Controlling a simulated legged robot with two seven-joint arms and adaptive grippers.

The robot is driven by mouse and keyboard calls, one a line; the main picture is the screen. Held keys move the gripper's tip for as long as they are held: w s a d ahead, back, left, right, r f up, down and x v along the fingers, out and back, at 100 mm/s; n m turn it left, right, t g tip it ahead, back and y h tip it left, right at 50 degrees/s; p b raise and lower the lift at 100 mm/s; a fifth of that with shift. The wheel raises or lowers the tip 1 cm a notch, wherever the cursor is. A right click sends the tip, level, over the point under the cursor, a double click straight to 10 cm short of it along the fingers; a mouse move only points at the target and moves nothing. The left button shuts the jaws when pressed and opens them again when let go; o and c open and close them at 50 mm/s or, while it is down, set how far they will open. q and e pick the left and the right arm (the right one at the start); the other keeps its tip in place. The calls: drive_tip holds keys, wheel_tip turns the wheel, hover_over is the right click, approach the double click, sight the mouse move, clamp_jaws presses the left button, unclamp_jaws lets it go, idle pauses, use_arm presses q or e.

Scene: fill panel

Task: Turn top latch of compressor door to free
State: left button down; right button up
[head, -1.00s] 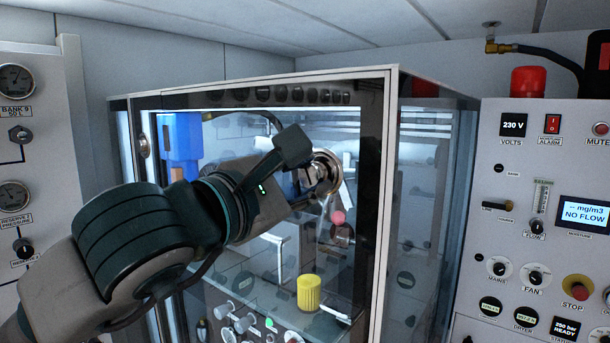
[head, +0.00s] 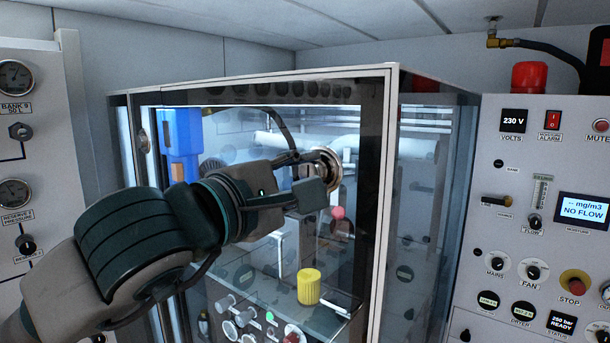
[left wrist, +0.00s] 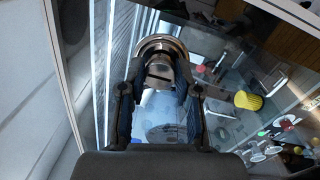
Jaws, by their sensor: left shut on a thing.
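The compressor door (head: 381,200) is a glass panel in a pale frame with a dark border, and it looks closed. The top latch (head: 327,168) is a round metal fitting near the door's upper right; it also shows in the left wrist view (left wrist: 160,46). My left gripper (head: 318,178) reaches it from the left. In the left wrist view the two fingers (left wrist: 160,88) are on either side of the latch's middle part, shut on it. The fingers partly hide the latch, so its exact angle is hard to read. My right gripper is not in view.
Behind the glass are a yellow knob (head: 309,286), a blue unit (head: 181,145) and several small fittings. A control panel (head: 545,160) with switches and a red STOP button (head: 575,283) stands right. A gauge panel (head: 50,190) stands left.

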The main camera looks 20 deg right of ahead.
use_arm(q)
drive_tip(key=shift+w+d+f, duration=0.1)
drive_tip(key=shift+d+f, duration=0.05)
drive_tip(key=shift+f, duration=0.25)
drive_tip(key=c, duration=0.8)
unclamp_jaws()
drive_tip(key=v, duration=1.2)
drive_tip(key=shift+w+r, duration=0.1)
drive_tip(key=shift+w, duration=0.1)
